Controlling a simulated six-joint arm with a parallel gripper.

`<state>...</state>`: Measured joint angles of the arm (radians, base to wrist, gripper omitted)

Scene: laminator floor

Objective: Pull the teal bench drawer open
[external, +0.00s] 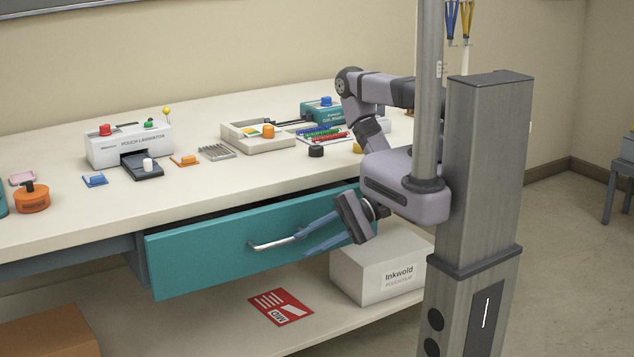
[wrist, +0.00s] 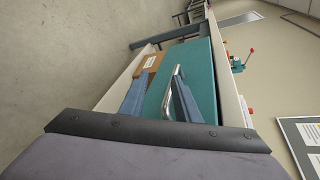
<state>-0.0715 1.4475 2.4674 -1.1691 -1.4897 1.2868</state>
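The teal bench drawer (external: 205,253) is under the worktop and stands partly out, with a dark gap behind the top of its front. Its silver bar handle (external: 274,244) sits mid-front. My gripper (external: 305,243) reaches the handle's right end from the right, its two blue-grey fingers apart. In the wrist view the teal front (wrist: 204,78) fills the middle, and the handle (wrist: 171,90) lies between the fingers of my gripper (wrist: 161,82), nearer the right finger. I cannot tell whether either finger touches it.
The worktop (external: 75,213) carries a pouch laminator (external: 128,146), an orange tape-like item (external: 32,197) and other small things. On the lower shelf are a white box (external: 375,275), a red card (external: 281,306) and a brown box (external: 45,335). Floor in front is open.

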